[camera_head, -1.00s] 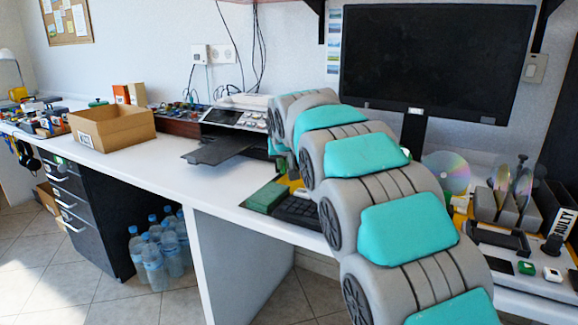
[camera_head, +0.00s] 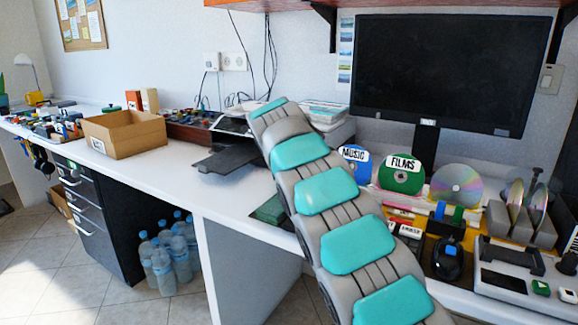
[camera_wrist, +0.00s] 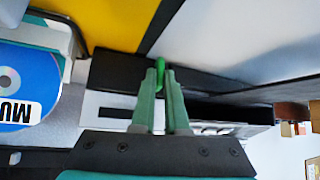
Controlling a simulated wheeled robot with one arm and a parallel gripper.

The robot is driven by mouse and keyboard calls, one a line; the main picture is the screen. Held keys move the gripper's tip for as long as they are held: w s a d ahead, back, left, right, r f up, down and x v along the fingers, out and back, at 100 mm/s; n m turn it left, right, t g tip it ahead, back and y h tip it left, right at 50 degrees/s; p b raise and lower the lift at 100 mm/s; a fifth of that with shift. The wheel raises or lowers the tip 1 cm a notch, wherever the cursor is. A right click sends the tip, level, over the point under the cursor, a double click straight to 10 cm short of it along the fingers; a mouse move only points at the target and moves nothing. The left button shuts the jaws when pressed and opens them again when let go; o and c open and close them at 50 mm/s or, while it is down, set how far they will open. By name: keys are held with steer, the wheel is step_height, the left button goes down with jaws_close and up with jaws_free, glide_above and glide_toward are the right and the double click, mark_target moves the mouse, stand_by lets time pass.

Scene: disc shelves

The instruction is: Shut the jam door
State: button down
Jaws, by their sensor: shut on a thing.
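In the wrist view my gripper (camera_wrist: 161,75) has its two green fingers close together on a small bright green tab (camera_wrist: 160,68). The tab stands at a black panel (camera_wrist: 115,72) of a machine with a pale, slotted front. I cannot tell for sure whether this panel is the jam door, or how far open it is. In the head view the printer (camera_head: 232,126) with its black tray (camera_head: 228,160) stands at the back of the desk, partly covered by my arm. My gripper is hidden there behind my arm.
A blue MUSIC disc (camera_head: 354,162) and a green FILMS disc (camera_head: 401,173) stand right of my arm. A cardboard box (camera_head: 125,134) is left of the printer. The white desk (camera_head: 200,185) is clear in front of the box.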

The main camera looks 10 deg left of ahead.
steer(key=shift+w+a+r, duration=0.1)
steer(key=shift+w+a, duration=0.35)
steer(key=shift+w, duration=0.1)
steer(key=shift+w+r, duration=0.1)
steer(key=shift+w, duration=0.05)
steer(key=shift+w+a+r+p, duration=0.1)
steer(key=shift+a+r+p, duration=0.1)
steer(key=shift+a+p, duration=0.1)
steer(key=c, duration=1)
jaws_free()
steer(key=shift+w+a+f, duration=0.1)
steer(key=shift+o, duration=0.2)
steer(key=shift+d+f, duration=0.25)
steer(key=shift+d, duration=0.25)
steer(key=b+v, duration=0.1)
steer(key=v, duration=0.6)
steer(key=shift+s+r, duration=0.3)
